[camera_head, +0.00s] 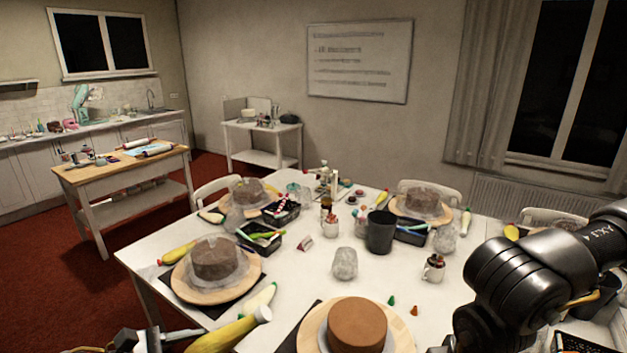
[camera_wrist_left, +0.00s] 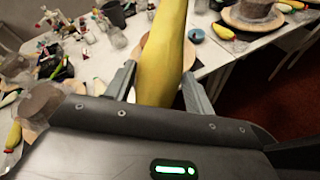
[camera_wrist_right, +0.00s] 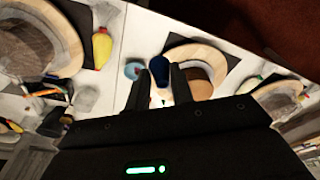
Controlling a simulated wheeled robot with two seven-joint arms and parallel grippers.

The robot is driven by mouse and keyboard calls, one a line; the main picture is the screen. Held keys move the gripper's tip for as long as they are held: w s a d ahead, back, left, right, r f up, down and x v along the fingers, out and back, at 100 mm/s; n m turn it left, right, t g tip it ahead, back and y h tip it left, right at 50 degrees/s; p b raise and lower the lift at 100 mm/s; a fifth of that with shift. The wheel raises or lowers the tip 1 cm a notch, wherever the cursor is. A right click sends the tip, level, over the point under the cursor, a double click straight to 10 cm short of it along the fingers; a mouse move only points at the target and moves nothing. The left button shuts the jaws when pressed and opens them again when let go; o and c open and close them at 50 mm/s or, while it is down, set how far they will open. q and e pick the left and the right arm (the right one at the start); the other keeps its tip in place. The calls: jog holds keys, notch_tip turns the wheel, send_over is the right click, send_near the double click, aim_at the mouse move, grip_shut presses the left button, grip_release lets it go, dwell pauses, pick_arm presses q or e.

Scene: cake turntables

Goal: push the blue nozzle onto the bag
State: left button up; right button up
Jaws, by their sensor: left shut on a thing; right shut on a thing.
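The yellow piping bag (camera_head: 226,337) is at the bottom of the head view, its white end (camera_head: 263,314) tilted up to the right over the table. My left gripper (camera_wrist_left: 160,85) is shut around this bag, which also fills the middle of the left wrist view (camera_wrist_left: 166,35). The blue nozzle (camera_wrist_right: 159,69) shows at the fingertips of my right gripper (camera_wrist_right: 160,80), which is shut on it. The nozzle and right fingertips cannot be made out in the head view. No contact between nozzle and bag is visible.
A brown cake (camera_head: 357,318) stands on a round wooden turntable (camera_head: 310,335) at the near edge. Green (camera_head: 391,300) and orange (camera_head: 414,310) nozzles stand beside it.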

notch_tip(320, 180, down, 11)
jog(key=b, duration=0.9)
jog(key=shift+w+r, duration=0.15)
